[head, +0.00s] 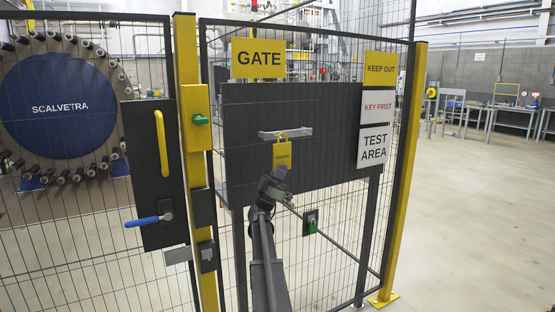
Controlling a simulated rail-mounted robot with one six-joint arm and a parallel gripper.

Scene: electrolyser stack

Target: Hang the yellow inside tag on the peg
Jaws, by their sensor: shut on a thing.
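The yellow tag (282,155) has small dark lettering and a loop at its top. It is upright in front of the dark panel on the gate. A light grey bracket with the peg (268,135) is fixed to this panel. The tag's loop overlaps the bracket in the picture; I cannot tell whether it is around the peg or only in front of it. My gripper (280,172) is below the tag, shut on its lower end. The jaws hide that end, and the fingertips are too small to see clearly.
The dark panel (240,120) sits on the mesh gate, between yellow posts (405,180). A blue lever handle (148,220) and a yellow grab handle (162,145) are at left. A green-and-black box (311,222) is right of my arm. Open floor lies at right.

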